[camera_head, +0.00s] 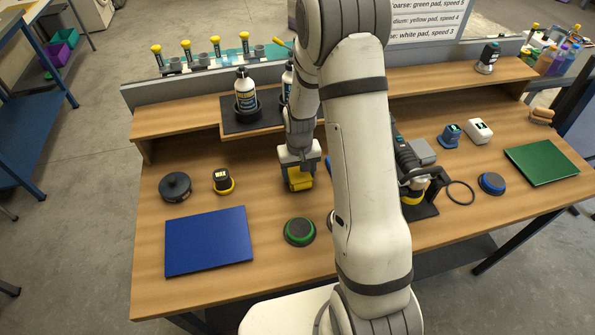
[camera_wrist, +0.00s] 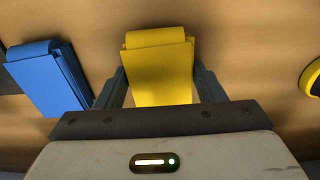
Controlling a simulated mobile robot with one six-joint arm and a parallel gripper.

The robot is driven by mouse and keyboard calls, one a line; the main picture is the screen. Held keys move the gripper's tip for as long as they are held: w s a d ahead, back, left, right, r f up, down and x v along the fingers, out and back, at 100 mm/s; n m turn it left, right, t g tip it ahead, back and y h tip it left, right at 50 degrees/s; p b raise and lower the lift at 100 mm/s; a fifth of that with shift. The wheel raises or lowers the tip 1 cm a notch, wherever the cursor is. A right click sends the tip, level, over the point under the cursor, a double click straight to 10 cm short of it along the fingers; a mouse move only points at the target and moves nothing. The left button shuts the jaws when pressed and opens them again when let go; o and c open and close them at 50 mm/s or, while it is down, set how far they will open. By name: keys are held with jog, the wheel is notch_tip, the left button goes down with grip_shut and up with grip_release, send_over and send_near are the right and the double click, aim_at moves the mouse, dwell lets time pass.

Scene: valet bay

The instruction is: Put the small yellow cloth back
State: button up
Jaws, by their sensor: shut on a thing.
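My gripper (camera_head: 299,173) reaches down over the wooden workbench, left of my arm's thick links. In the wrist view its two fingers stand on either side of a folded yellow cloth (camera_wrist: 160,72), and the jaws are shut on it. The yellow cloth (camera_head: 300,181) also shows under the gripper in the head view, just above or at the bench top; I cannot tell whether it touches the wood. A folded blue cloth (camera_wrist: 47,77) lies left of it in the wrist view. My arm hides part of the bench behind it.
A blue mat (camera_head: 208,241) and a green-ringed pad (camera_head: 299,232) lie at the front. A dark disc (camera_head: 175,187) and a yellow-based device (camera_head: 222,181) stand left. Bottles (camera_head: 246,94) stand on a dark tray behind. A polisher (camera_head: 418,178) lies right. Bare wood surrounds the gripper's left side.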

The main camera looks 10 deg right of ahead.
aim_at(299, 173)
jog(key=o, duration=0.9)
jog(key=shift+f, duration=0.1)
jog(key=shift+o, duration=0.2)
notch_tip(299, 173, up, 12)
jog(key=b, duration=0.1)
jog(key=s+r+t, duration=0.1)
jog(key=s+r, duration=0.6)
jog(key=s, duration=0.3)
jog(key=s+r+t, duration=0.2)
jog(key=s+r, duration=0.5)
jog(key=s, duration=0.4)
jog(key=shift+s+a, duration=0.2)
